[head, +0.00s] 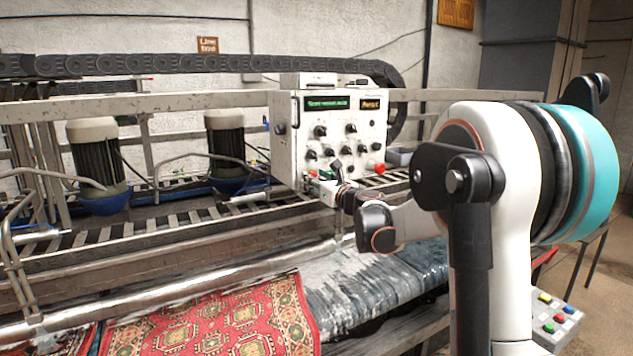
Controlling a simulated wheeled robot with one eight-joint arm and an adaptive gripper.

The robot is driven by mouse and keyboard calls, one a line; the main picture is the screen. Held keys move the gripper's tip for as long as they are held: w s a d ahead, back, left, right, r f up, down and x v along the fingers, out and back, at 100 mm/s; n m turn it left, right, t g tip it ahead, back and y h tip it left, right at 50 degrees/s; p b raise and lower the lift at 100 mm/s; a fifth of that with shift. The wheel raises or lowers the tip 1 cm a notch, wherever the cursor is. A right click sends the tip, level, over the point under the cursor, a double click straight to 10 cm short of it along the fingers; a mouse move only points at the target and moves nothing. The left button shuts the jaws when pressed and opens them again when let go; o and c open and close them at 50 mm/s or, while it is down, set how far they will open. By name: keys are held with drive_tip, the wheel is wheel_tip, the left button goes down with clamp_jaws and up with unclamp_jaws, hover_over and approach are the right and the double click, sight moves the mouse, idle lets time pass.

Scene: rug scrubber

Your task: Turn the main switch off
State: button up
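The white control box (311,152) stands on the machine near the middle of the head view. Its front carries several black knobs, a red mushroom button (379,168) at the lower right, and two lit green and amber displays. A dark knob (281,128) sits on the box's left side face. I cannot tell from labels which control is the main switch. My gripper (334,167) is in front of the lower part of the box, small and partly hidden by my own wrist. I cannot tell whether it touches a knob, or whether its fingers are open.
A patterned red rug (215,325) and a wet grey one (365,295) lie below the roller. Two motors (97,155) stand at the left on the slatted frame. A black cable chain (190,64) runs above. A button box (553,318) is at the lower right.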

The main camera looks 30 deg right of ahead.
drive_tip(key=c, duration=0.5)
drive_tip(key=shift+c, duration=0.2)
drive_tip(key=shift+n, duration=0.4)
drive_tip(key=n+b, duration=0.1)
drive_tip(key=n, duration=1.4)
drive_tip(key=o, duration=1)
